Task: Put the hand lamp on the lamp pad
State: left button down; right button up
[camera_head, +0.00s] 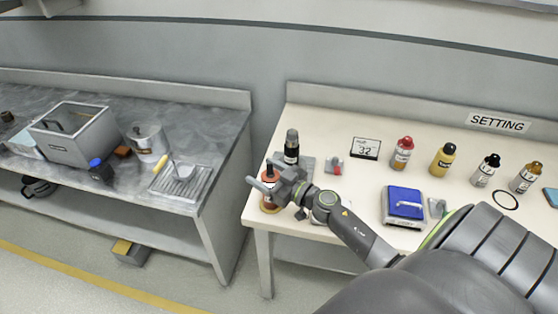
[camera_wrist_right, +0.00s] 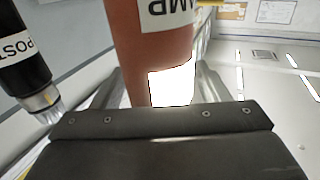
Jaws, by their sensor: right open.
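The hand lamp (camera_head: 269,205) is an orange-brown cylinder standing near the left front corner of the white table. In the right wrist view the lamp (camera_wrist_right: 150,55) shows close up, with a white label ending in "MP" and a bright white patch. My right gripper (camera_head: 268,183) is at the lamp, its fingers open on either side of it; part of the lamp is hidden behind the gripper. I cannot make out which surface is the lamp pad. My left gripper is not in view.
A black post (camera_head: 291,150) stands just behind the lamp. A red-and-grey piece (camera_head: 334,166), a "32" sign (camera_head: 366,148), several bottles and a blue box (camera_head: 404,204) are farther right. A grey bench (camera_head: 212,140) with a bin stands left, across a gap.

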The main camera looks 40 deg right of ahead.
jog(key=b+v, duration=0.5)
jog(key=v, duration=0.7)
jog(key=shift+h, duration=0.3)
